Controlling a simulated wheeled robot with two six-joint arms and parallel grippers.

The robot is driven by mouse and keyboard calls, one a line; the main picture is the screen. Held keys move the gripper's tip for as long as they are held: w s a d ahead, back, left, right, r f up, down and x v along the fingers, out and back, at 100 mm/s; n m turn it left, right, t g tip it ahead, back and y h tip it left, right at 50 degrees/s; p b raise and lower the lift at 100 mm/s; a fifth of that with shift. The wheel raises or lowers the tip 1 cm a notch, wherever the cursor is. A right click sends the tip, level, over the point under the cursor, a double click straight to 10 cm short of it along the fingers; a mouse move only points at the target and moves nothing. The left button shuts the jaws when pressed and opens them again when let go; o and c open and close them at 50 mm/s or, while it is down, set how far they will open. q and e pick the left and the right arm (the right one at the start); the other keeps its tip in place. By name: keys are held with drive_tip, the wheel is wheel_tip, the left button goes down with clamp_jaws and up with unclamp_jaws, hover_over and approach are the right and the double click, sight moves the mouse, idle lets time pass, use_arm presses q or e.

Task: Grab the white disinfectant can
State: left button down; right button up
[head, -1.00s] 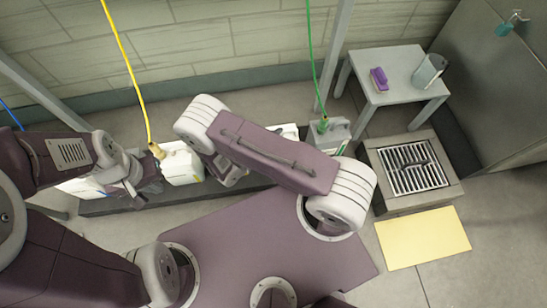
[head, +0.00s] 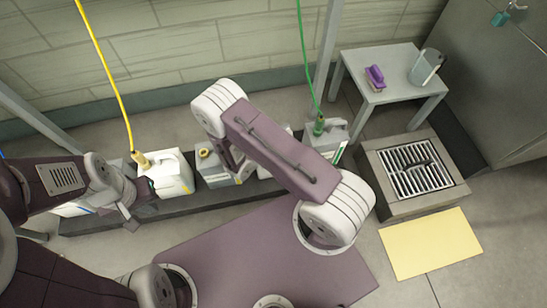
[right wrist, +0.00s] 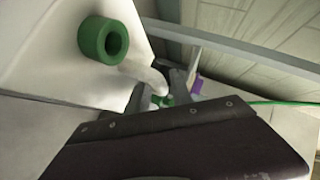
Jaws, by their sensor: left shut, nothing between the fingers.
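A white can (right wrist: 75,45) with a green cap fills the upper left of the right wrist view, its pale handle beside the cap. In the head view a white can (head: 172,176) with a yellow cap and yellow hose stands on the dark low rack. Part of another white can (head: 265,172) shows behind my right arm. No label is readable, so I cannot tell which holds disinfectant. My left gripper (head: 130,208) is shut and empty, left of the yellow-hosed can. My right gripper is hidden behind its arm in the head view; its jaws are unclear in the wrist view.
A grey can (head: 217,170) with a yellow cap and a grey can (head: 335,138) with a green hose stand on the same rack. A small grey table (head: 395,62) holds a purple brush (head: 375,76) and a clear container (head: 426,66). A floor grate (head: 415,168) and yellow mat (head: 430,243) lie right.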

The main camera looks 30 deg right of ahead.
drive_tip(key=shift+r, duration=0.1)
clamp_jaws()
idle(1.3)
